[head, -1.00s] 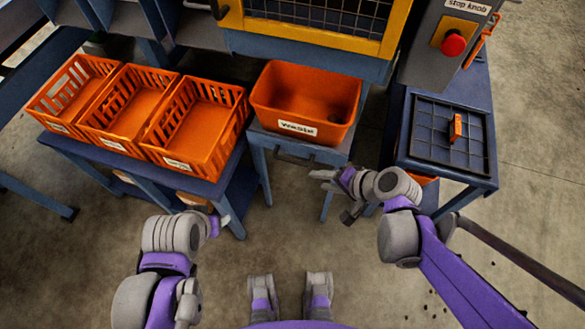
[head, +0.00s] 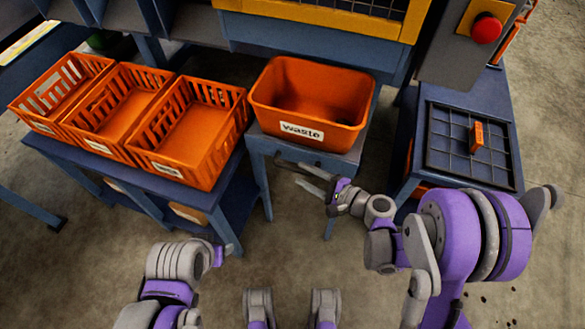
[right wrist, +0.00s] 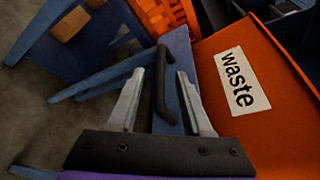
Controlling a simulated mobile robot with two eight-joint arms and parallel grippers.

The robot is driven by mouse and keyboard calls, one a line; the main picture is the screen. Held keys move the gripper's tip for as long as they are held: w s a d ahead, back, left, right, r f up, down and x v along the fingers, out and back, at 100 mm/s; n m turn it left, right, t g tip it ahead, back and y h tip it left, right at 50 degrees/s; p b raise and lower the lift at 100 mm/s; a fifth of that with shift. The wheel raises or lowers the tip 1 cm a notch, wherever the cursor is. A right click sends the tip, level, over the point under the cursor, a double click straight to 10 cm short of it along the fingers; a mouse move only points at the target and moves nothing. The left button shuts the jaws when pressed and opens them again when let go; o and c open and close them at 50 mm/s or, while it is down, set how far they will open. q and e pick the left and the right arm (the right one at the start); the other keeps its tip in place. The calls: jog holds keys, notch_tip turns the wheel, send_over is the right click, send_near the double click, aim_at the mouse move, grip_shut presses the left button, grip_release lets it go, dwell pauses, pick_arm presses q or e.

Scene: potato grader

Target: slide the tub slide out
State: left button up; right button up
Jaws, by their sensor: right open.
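The tub slide (head: 345,160) is a blue shelf under the orange waste tub (head: 310,92), which stands upright on it. The slide's dark bar handle (right wrist: 163,95) lies between the two fingers in the right wrist view, with no clear contact on either side. My right gripper (head: 298,174) is open at the front of the slide, and its open fingers also show in the right wrist view (right wrist: 160,76). In the head view the fingers partly hide the handle. My left arm is low at the left; its gripper (head: 222,254) is too unclear to read.
Several orange crates (head: 172,166) stand on a blue bench at the left. A blue side table (head: 490,100) with a dark grid panel (head: 455,160) and orange handle is at the right. A red stop knob (head: 487,28) is above it. The floor in front is clear.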

aim_at(298, 172)
jog(key=x, duration=0.5)
grip_shut()
dwell(1.4)
